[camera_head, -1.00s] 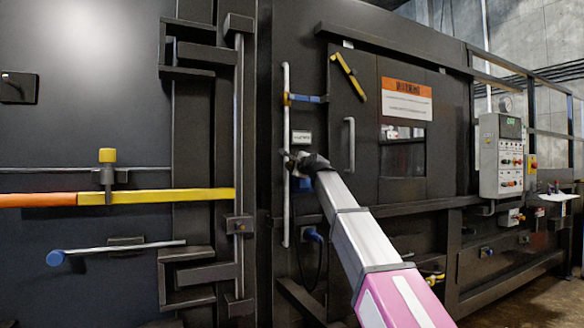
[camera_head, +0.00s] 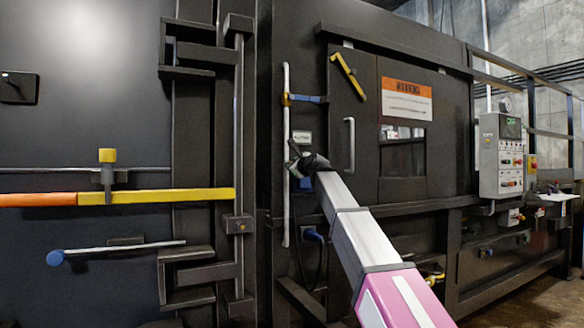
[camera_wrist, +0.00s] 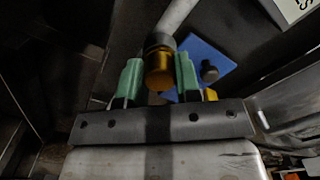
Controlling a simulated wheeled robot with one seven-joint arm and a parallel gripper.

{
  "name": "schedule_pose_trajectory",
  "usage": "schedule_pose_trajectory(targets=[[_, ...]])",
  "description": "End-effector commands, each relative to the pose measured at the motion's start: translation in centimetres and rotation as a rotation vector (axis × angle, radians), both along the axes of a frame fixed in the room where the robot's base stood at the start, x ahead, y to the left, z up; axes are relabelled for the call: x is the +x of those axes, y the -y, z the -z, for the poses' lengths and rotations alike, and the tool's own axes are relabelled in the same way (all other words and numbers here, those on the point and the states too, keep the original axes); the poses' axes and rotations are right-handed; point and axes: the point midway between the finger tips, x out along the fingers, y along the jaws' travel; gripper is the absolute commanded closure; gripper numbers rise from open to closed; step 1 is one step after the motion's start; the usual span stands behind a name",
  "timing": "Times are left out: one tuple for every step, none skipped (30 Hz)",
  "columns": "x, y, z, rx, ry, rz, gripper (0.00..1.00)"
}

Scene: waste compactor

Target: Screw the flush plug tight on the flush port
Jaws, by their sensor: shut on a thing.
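In the wrist view, a brass-coloured flush plug (camera_wrist: 158,78) sits between the two green fingertips of my gripper (camera_wrist: 158,82). My gripper is shut on it. Behind the plug is a dark collar, the flush port (camera_wrist: 158,42), at the end of a grey pipe (camera_wrist: 180,14). The plug is in line with the port; the thread is hidden, so I cannot tell how far it is screwed in. In the head view my gripper (camera_head: 298,158) is at the vertical grey pipe (camera_head: 286,208) beside the hatch door, and it hides the plug.
A blue plate (camera_wrist: 210,58) with a dark knob (camera_wrist: 209,71) lies close right of my fingers. The head view shows a label (camera_head: 302,137) just above my gripper, a door handle (camera_head: 350,145) to its right, and a blue-handled valve (camera_head: 304,98) higher on the pipe.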

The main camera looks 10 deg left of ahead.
Motion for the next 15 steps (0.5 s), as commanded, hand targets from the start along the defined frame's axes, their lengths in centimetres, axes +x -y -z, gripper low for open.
schedule_pose_trajectory(targets=[[0.02,-0.01,-0.03,0.002,-0.001,0.0,0.98],[0.02,-0.01,-0.03,0.002,-0.001,0.0,0.98],[0.02,-0.01,-0.03,0.001,-0.001,0.0,0.98],[0.02,-0.01,-0.03,0.001,-0.001,0.0,0.98],[0.02,-0.01,-0.03,0.001,-0.001,0.0,0.98],[0.02,-0.01,-0.03,0.001,-0.001,0.0,0.98],[0.02,-0.01,-0.03,0.002,-0.001,0.0,0.98],[0.02,-0.01,-0.03,0.006,-0.005,0.0,0.98],[0.02,-0.01,-0.03,0.02,-0.015,0.0,0.98],[0.02,-0.01,-0.03,0.036,-0.027,0.0,0.98],[0.02,-0.01,-0.03,0.057,-0.043,0.0,0.98],[0.02,-0.02,-0.03,0.09,-0.068,0.0,0.98],[0.02,-0.02,-0.03,0.118,-0.089,0.0,0.98],[0.02,-0.02,-0.03,0.147,-0.111,0.0,0.98],[0.03,-0.02,-0.03,0.184,-0.139,0.0,0.98]])
